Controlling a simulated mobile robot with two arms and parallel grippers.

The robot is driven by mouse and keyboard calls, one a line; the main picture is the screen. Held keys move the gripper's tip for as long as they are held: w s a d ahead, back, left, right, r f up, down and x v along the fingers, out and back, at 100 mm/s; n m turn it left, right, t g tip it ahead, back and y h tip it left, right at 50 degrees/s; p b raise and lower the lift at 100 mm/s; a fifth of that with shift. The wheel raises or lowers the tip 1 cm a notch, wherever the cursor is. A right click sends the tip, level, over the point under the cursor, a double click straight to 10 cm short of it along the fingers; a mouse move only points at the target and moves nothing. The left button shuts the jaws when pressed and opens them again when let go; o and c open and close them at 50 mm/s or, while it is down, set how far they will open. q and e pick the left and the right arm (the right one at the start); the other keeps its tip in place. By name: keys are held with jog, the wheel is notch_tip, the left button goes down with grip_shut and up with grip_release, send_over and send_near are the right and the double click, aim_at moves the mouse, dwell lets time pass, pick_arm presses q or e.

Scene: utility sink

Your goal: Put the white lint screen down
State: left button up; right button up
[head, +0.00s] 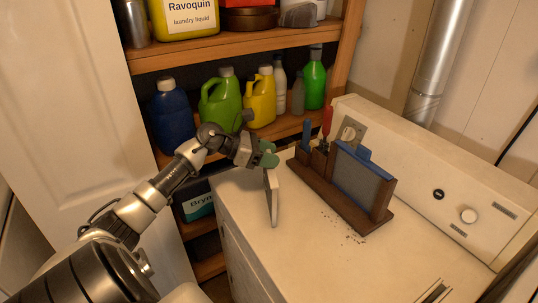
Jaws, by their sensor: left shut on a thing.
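My left gripper (267,154) is shut on the white lint screen (272,198), a thin pale panel seen nearly edge-on. The screen hangs upright below the fingers over the left part of the white machine top (290,250). I cannot tell whether its lower edge touches the top. A wooden holder (345,205) stands to the right of the screen, apart from it. A blue-framed screen (361,180) stands in the holder. My right gripper is not in view.
A blue-handled tool (306,135) and a red-handled tool (327,121) stand in the holder's left end. Dark crumbs (355,239) lie in front of it. Shelves behind hold several bottles, including a green jug (221,102).

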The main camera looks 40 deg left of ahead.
pick_arm(q)
jog(key=shift+f, duration=0.3)
jog(key=o, duration=1.2)
jog(key=shift+r, duration=0.1)
jog(key=shift+r+p, duration=0.5)
jog(key=shift+s+a+r, duration=0.1)
jog(key=shift+s, duration=0.05)
jog(key=b+v, duration=0.4)
jog(key=v, duration=0.7)
jog(key=shift+s+a+r+b, duration=0.1)
jog(key=shift+s+a+b, duration=0.05)
jog(key=shift+s+b, duration=0.15)
